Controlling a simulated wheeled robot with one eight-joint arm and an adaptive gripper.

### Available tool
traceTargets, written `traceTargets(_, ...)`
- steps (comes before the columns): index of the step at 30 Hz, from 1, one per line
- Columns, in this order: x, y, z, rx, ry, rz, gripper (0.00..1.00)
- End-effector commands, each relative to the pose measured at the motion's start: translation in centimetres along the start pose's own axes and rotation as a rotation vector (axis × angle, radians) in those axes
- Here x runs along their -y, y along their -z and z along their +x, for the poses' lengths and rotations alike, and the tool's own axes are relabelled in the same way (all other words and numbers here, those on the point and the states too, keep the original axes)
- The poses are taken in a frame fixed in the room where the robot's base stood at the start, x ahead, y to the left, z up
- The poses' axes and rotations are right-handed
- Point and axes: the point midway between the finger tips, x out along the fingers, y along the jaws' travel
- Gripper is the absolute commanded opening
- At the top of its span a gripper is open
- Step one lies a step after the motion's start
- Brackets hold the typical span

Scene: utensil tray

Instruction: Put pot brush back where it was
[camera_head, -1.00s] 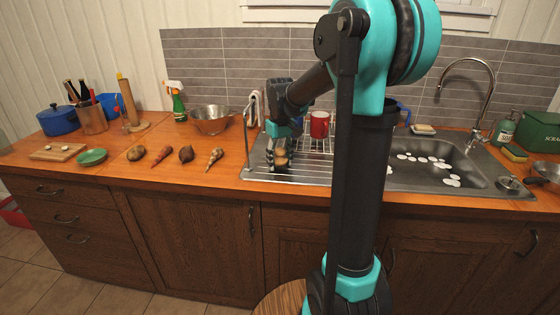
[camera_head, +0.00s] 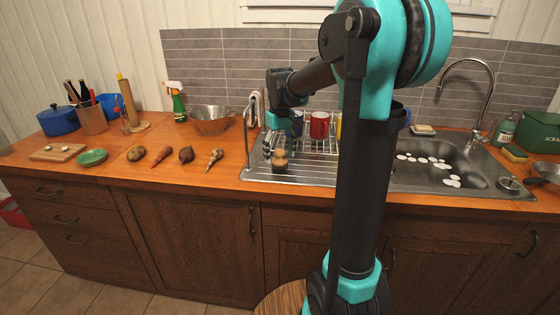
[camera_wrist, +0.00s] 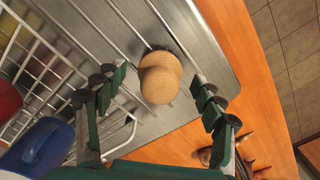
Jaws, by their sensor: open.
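The pot brush (camera_head: 280,159) has a round pale wooden knob and dark bristles. It stands on the left part of the steel draining surface, near the front edge of the dish rack. In the wrist view the pot brush (camera_wrist: 160,82) shows knob-up between my two fingers, with a little dark bristle showing behind it. My gripper (camera_head: 271,150) is open, just behind and left of the brush in the head view. In the wrist view, clear gaps show between the brush and the fingers of my gripper (camera_wrist: 158,74).
The wire dish rack (camera_wrist: 35,75) with a blue mug (camera_wrist: 40,148) and a red mug (camera_head: 319,125) is close to my gripper. Vegetables lie on the wooden counter (camera_head: 228,176) to the left. The sink (camera_head: 470,165) is at the right.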

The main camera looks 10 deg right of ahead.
Motion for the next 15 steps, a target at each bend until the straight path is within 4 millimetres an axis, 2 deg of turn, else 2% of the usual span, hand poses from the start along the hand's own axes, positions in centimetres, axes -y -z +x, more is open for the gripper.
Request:
traceTargets(3, 0.0, 0.0, -2.6, 0.0, 0.0, 0.0, 0.69)
traceTargets(9, 0.0, 0.0, -6.5, 0.0, 0.0, 0.0, 0.69)
traceTargets(15, 0.0, 0.0, -8.6, 0.0, 0.0, 0.0, 0.69)
